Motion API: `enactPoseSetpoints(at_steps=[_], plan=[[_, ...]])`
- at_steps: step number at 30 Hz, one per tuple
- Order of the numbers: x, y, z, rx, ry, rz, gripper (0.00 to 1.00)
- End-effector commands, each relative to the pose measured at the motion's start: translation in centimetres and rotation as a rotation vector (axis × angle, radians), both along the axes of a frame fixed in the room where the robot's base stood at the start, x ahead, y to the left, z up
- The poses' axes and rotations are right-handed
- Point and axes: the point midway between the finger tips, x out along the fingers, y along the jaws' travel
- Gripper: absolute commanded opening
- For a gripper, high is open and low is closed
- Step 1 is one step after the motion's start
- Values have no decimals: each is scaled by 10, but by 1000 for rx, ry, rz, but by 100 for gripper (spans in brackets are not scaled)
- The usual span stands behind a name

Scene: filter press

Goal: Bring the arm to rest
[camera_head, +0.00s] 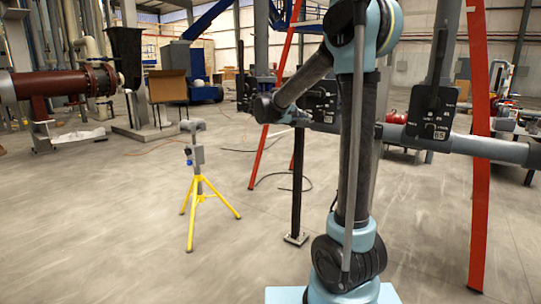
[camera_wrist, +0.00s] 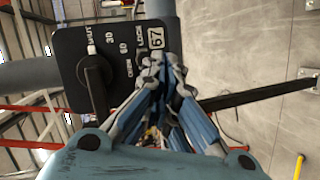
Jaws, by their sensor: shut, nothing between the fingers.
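My gripper (camera_wrist: 172,72) shows in the wrist view with its blue-and-grey fingers drawn together and nothing between them. Its tips overlap the lower right corner of a black valve plate (camera_wrist: 125,62) marked 67; I cannot tell how far apart they are. The plate carries a black lever (camera_wrist: 96,88) on a round hub, with a scale around it. In the head view my raised arm stands right of centre, and its bent part reaches down to the left in front of black valve plates (camera_head: 322,98). My gripper cannot be made out there.
A plate marked 65 (camera_head: 432,120) with a lever stands on a grey pipe (camera_head: 490,148) at right. Red posts (camera_head: 478,200) and a thin black post (camera_head: 297,190) stand nearby. A yellow tripod (camera_head: 194,190) stands left of centre. The floor at front left is clear.

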Motion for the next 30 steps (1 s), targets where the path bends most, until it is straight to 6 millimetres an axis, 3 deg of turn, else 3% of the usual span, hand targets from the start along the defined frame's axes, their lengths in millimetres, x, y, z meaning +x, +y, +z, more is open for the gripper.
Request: enactPoseSetpoints(at_steps=[1, 6, 15, 22, 30], plan=[[-16, -14, -5, 32, 22, -14, 0], [-65, -47, -27, 151, 93, -52, 0], [-157, -85, -73, 365, 205, -108, 0], [-230, -96, -114, 536, 275, -143, 0], [-309, -91, -164, 744, 340, -172, 0]])
